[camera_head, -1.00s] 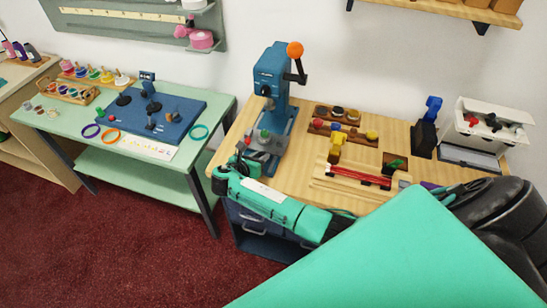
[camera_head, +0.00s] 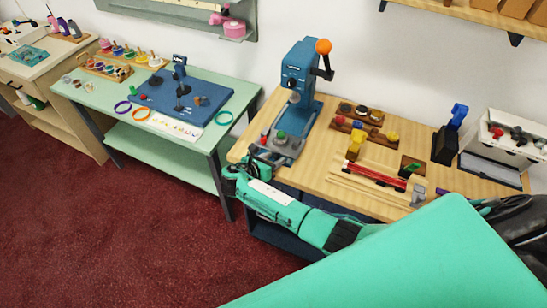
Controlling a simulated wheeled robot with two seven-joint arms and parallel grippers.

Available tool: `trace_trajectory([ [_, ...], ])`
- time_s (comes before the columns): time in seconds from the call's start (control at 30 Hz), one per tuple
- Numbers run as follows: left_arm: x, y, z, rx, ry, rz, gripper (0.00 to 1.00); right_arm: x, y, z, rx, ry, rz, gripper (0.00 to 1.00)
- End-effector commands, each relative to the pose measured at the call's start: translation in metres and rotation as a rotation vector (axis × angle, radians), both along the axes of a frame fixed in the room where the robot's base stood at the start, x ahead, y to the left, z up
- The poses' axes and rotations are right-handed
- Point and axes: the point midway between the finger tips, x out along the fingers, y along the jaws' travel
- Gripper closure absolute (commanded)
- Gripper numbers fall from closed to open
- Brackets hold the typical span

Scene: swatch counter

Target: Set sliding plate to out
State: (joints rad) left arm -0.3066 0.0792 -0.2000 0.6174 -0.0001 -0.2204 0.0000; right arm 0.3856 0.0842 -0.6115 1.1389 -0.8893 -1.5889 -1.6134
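A blue press (camera_head: 300,82) with an orange-ended lever stands at the left end of the wooden counter. At its foot is a grey sliding plate (camera_head: 287,147) with a green knob (camera_head: 281,135) on it and a small red piece at its near left. My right arm reaches in from the right along the counter's front edge. My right gripper (camera_head: 263,159) is at the near left side of the plate, close to the red piece. Its fingers are small and partly lost against the plate, so opening and contact are unclear. My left gripper is out of view.
On the counter (camera_head: 322,187), a wooden tray of knobs (camera_head: 362,126), a rail with a red bar (camera_head: 375,173) and a white box (camera_head: 508,140) stand right of the press. A green table (camera_head: 180,133) is on the left, across a gap of red carpet.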

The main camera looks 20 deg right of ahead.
Motion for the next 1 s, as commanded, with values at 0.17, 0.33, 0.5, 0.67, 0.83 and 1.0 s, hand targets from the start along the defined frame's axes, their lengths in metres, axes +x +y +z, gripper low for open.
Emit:
trace_trajectory([
  [0.17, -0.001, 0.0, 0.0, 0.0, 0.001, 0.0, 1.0, 0.001, -0.001, 0.001, 0.0, -0.001, 0.0, 0.55],
  [0.33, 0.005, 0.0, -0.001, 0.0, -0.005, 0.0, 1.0, 0.0, 0.003, 0.002, 0.0, -0.002, 0.0, 0.55],
  [0.5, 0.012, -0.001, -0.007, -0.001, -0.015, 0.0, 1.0, -0.01, 0.023, 0.009, 0.001, -0.004, 0.001, 0.55],
  [0.67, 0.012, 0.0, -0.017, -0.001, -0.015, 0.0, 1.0, -0.025, 0.055, 0.022, 0.003, -0.005, 0.003, 0.55],
  [0.83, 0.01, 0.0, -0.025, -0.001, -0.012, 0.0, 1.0, -0.039, 0.086, 0.037, 0.002, -0.005, 0.001, 0.55],
  [1.0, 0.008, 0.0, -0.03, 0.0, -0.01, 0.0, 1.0, -0.05, 0.107, 0.047, 0.001, -0.004, 0.001, 0.55],
])
